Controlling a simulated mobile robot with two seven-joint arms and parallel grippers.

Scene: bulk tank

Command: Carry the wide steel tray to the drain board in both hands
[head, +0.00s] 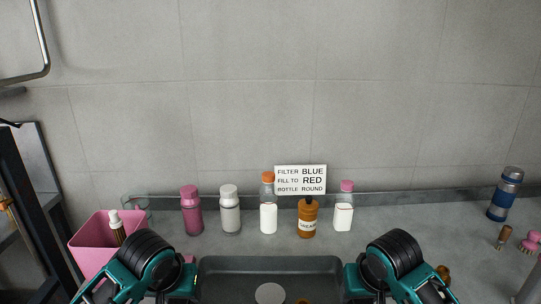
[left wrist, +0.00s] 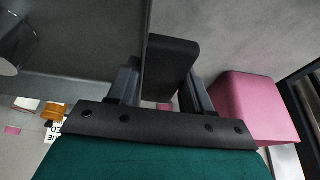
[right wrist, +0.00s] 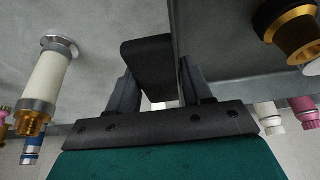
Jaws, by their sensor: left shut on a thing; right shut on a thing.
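The wide steel tray (head: 270,263) is dark grey and lies across the bottom middle of the head view, its near part cut off. My left gripper (head: 192,280) is at its left end and my right gripper (head: 350,280) at its right end. In the left wrist view the left jaws (left wrist: 162,88) are shut on a black handle (left wrist: 172,62) beside the tray wall (left wrist: 95,45). In the right wrist view the right jaws (right wrist: 158,88) are shut on the other black handle (right wrist: 147,62). I cannot pick out the drain board.
A round grey piece (head: 270,293) shows within the tray. Behind it stand a pink bottle (head: 191,212), a white bottle (head: 230,212), a brown jar (head: 307,218) and others before a sign (head: 301,179). A pink bin (head: 93,243) is left.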

